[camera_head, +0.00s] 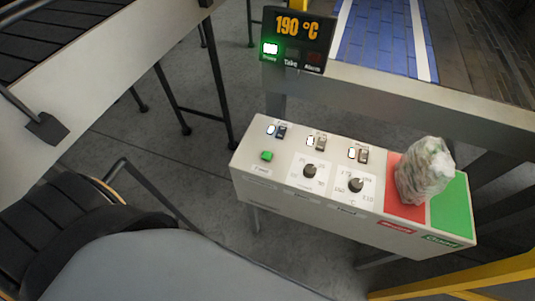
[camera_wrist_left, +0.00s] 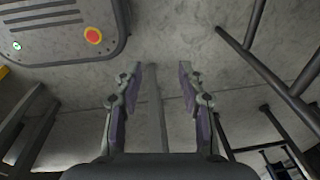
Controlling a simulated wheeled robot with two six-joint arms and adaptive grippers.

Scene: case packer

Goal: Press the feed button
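The control box (camera_head: 290,205) stands in the middle right of the head view. Neither gripper shows in the head view, and my right gripper is out of sight.
The box also has two black knobs (camera_head: 310,170) (camera_head: 356,185) and several small switches. A crumpled clear bag (camera_head: 425,170) stands across the red pad (camera_head: 399,208) and green pad (camera_head: 453,212). A display (camera_head: 297,39) reads 190 °C with a green lamp lit. Conveyors stand left and behind.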

